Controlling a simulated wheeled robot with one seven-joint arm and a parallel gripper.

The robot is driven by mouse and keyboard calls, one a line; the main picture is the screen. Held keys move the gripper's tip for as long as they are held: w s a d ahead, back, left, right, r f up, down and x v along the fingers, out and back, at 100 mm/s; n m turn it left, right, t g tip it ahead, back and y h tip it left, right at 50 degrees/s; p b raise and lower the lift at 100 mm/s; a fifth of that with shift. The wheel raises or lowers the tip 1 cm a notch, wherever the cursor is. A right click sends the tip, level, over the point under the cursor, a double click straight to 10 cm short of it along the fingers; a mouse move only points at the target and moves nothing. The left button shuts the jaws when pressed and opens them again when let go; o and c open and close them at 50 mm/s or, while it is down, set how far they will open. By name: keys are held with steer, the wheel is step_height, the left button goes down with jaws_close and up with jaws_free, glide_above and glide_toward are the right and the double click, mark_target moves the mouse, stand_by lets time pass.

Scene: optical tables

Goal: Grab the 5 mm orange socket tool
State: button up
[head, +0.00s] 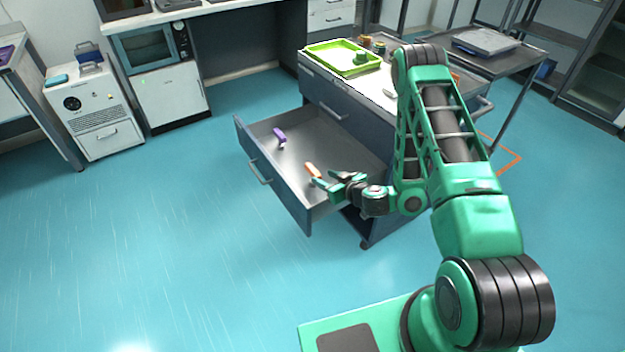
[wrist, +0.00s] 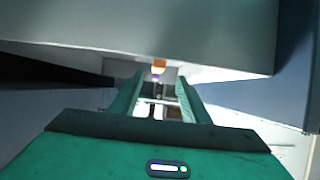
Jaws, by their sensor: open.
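In the wrist view the orange end of the tool (wrist: 158,66) shows ahead, between and just beyond the fingertips of my gripper (wrist: 159,78). The fingers are apart and nothing is held. The tool's lower part is partly hidden or too small to make out. I cannot read its size.
A green tray (head: 343,57) sits on the cabinet top. The floor (head: 150,240) at left is clear.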

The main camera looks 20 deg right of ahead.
mark_target(316, 172)
steer(key=shift+x, duration=1.45)
steer(key=shift+d+x, duration=0.1)
steer(key=shift+x, duration=1.65)
steer(key=shift+d+x, duration=0.15)
steer(key=shift+x, duration=1.65)
steer(key=shift+c, duration=0.5)
steer(key=shift+r, duration=0.1)
jaws_close()
